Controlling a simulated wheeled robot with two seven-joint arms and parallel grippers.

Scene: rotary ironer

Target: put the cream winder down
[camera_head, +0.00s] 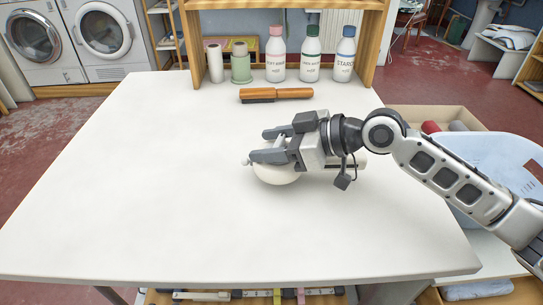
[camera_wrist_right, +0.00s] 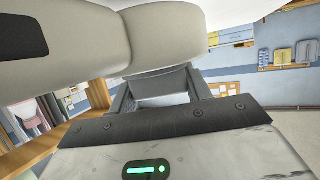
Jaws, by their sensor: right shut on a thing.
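The cream winder (camera_head: 276,174) is a rounded, pale body with a small knob at its left end, over the middle of the white table (camera_head: 150,200). My right gripper (camera_head: 264,146) reaches in from the right and is shut on the cream winder, hiding much of its top. Whether the winder touches the table or hangs just above it I cannot tell. In the right wrist view the cream winder (camera_wrist_right: 75,65) fills the upper left, close to the fingers (camera_wrist_right: 160,90). My left gripper is not in view.
A brush with a wooden handle (camera_head: 292,93) lies toward the back. Behind it stand a white roll (camera_head: 215,63), a green spool (camera_head: 241,66) and several capped bottles (camera_head: 311,58) by the wooden shelf. A pale blue tub (camera_head: 500,155) is off the right edge. The table's left and front are clear.

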